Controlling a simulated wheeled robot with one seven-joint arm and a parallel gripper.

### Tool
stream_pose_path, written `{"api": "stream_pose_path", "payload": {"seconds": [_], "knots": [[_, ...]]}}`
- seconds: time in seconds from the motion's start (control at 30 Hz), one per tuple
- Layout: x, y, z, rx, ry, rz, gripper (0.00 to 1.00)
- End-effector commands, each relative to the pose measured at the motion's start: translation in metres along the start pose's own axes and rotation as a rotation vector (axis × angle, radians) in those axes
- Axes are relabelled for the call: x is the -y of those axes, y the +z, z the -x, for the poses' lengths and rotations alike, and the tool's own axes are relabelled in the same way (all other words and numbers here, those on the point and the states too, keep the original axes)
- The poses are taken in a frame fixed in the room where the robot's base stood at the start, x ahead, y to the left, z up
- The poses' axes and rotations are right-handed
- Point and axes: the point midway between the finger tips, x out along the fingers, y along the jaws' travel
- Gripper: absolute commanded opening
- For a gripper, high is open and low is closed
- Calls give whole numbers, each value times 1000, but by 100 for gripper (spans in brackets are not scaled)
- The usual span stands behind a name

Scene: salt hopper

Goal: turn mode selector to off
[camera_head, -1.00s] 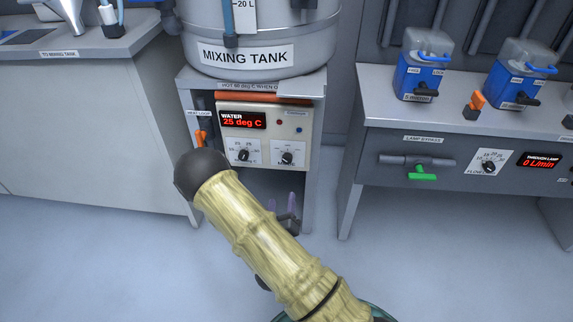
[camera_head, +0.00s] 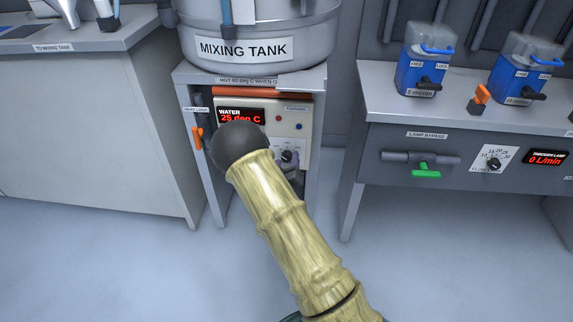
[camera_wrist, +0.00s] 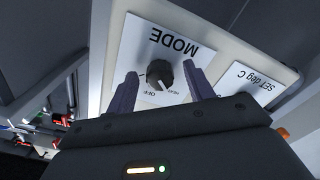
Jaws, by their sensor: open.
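The mode selector is a dark round knob (camera_wrist: 158,73) on a white plate marked MODE, upside down in the wrist view. A light pointer line on the knob points toward the lower right of that view, to the right of the OFF mark. The knob also shows in the head view (camera_head: 287,156) on the heater panel under the mixing tank. My gripper (camera_wrist: 162,86) is open, its two fingers on either side of the knob. I cannot tell whether they touch it. In the head view my arm hides most of the gripper.
A SET deg C plate (camera_wrist: 255,85) sits beside the mode plate. The red display (camera_head: 240,117) reads 25 deg C. An orange-handled valve (camera_head: 197,138) is left of the panel. The mixing tank (camera_head: 260,45) stands above; a bench (camera_head: 395,185) is at the right.

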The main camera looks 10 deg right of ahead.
Motion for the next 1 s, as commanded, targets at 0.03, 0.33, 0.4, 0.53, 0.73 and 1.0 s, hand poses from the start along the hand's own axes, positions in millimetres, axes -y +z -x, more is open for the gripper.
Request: {"api": "stream_pose_path", "payload": {"seconds": [0.03,0.33,0.4,0.53,0.73,1.0], "knots": [[0,0,-4,-2,2,-1,53],[-1,0,-6,1,2,1,53],[-1,0,-6,1,2,1,39],[-1,0,-6,1,2,1,13],[-1,0,-5,1,1,-2,8],[-1,1,-5,2,2,-59,8]]}}
